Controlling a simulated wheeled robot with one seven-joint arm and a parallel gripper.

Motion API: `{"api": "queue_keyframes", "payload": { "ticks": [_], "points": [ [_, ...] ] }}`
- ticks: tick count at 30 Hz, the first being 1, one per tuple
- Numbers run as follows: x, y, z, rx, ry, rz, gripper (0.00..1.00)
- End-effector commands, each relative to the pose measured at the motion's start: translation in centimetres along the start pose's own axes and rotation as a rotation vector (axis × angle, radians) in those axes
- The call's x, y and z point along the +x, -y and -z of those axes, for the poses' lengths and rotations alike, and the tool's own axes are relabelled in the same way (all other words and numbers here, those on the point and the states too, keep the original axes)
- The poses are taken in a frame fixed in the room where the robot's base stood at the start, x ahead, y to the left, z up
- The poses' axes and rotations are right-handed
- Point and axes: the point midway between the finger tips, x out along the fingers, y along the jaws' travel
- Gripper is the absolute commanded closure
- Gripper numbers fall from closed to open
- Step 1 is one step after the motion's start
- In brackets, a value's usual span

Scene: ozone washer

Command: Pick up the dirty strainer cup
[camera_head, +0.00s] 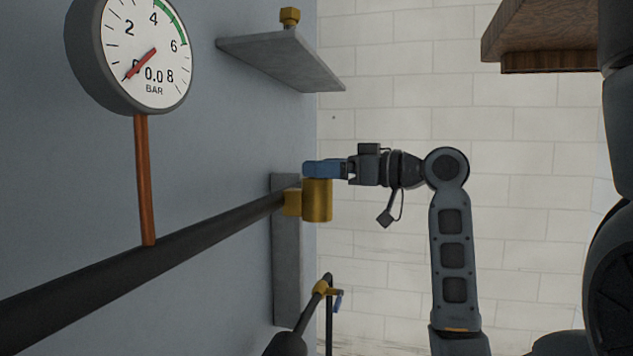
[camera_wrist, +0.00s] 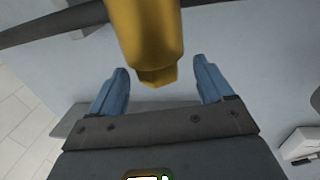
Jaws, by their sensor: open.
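A brass cylinder (camera_head: 317,203), which looks like the strainer cup, sits by the dark pipe near the wall. Whether it is dirty cannot be told. In the wrist view, the brass cylinder (camera_wrist: 148,35) comes down from the top edge and ends in a hexagonal tip. My gripper (camera_head: 312,168) reaches in from the right at the cylinder's upper end. In the wrist view, the blue fingers of my gripper (camera_wrist: 161,66) are open, one on each side of the brass tip, with gaps showing on both sides. The cylinder's far end is cut off there.
A dark pipe (camera_head: 90,269) runs along the wall. A pressure gauge (camera_head: 150,50) reads near zero. A grey shelf (camera_head: 285,60) holds a small brass piece (camera_head: 289,17). A thin pipe with a yellow fitting (camera_head: 322,287) stands below. A wooden piece (camera_head: 550,30) juts in at upper right.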

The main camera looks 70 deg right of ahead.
Motion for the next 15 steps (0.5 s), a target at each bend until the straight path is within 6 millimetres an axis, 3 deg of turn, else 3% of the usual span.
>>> {"api": "queue_keyframes", "payload": {
  "ticks": [7,15],
  "points": [
    [3.5,-0.1,0.3,0.001,0.001,0.002,0.2],
    [4.1,-0.2,0.2,0.0,0.001,-0.001,0.2]
  ]
}}
